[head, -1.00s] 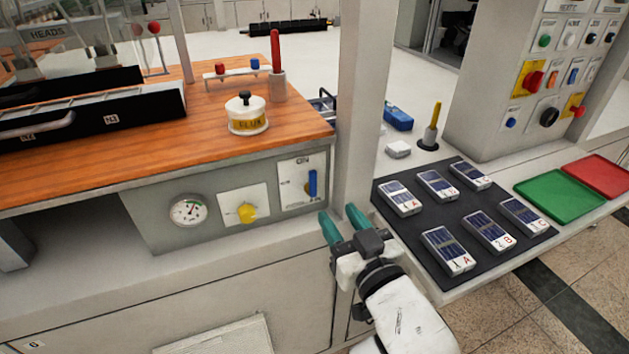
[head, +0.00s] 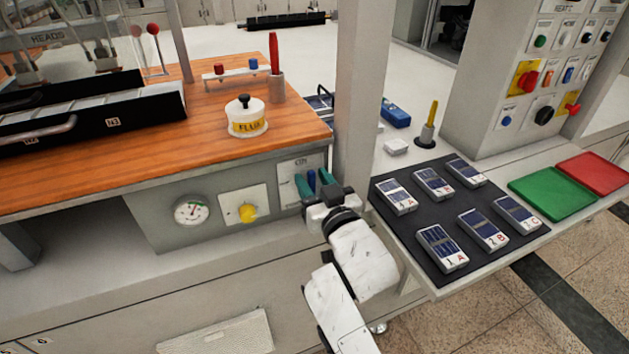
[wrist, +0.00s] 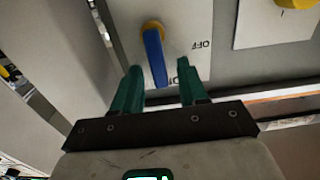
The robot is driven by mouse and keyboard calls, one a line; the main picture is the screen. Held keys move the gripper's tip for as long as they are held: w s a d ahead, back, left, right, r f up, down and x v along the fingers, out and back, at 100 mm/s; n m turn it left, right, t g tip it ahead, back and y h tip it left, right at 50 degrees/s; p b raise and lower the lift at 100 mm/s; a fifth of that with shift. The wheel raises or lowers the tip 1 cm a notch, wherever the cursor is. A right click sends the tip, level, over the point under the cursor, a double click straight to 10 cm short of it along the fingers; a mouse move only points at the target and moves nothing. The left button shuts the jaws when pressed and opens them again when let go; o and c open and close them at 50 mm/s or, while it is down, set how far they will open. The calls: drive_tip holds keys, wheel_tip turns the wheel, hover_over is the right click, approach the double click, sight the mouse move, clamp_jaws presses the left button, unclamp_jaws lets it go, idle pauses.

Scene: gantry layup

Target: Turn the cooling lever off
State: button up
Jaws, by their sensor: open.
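The cooling lever is a blue handle (head: 311,181) on a pale plate (head: 288,178) at the right end of the grey front panel. In the wrist view the blue lever (wrist: 155,57) hangs from an orange-yellow pivot (wrist: 152,28), its free end towards the partly hidden ON mark. The OFF mark (wrist: 200,44) is off to its right there. My gripper (head: 313,183) is open, its teal fingers on either side of the lever. In the wrist view the gripper (wrist: 159,78) shows gaps on both sides of the lever's free end.
A yellow knob (head: 247,212) and a round gauge (head: 191,210) sit left of the lever. A grey upright post (head: 360,110) stands close on the right. The wooden bench top (head: 200,125) overhangs above. A dark mat (head: 445,200) with several modules lies right.

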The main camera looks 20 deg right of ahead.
drive_tip(key=shift+c, duration=0.2)
clamp_jaws()
drive_tip(key=shift+a+n, duration=0.1)
drive_tip(key=shift+n, duration=0.3)
drive_tip(key=a+f+n, duration=0.1)
drive_tip(key=n, duration=0.3)
drive_tip(key=a+n, duration=0.1)
drive_tip(key=n, duration=0.3)
drive_tip(key=a+f+n+p, duration=0.1)
drive_tip(key=n, duration=0.3)
drive_tip(key=shift+a+f+n, duration=0.25)
drive_tip(key=shift+f+n, duration=0.05)
drive_tip(key=shift+n, duration=0.1)
drive_tip(key=shift+a+f+n, duration=0.1)
drive_tip(key=shift+f+n, duration=0.3)
drive_tip(key=shift+n, duration=0.7)
drive_tip(key=shift+a+f+n, duration=0.1)
drive_tip(key=shift+f+n, duration=0.25)
drive_tip(key=shift+n, duration=0.75)
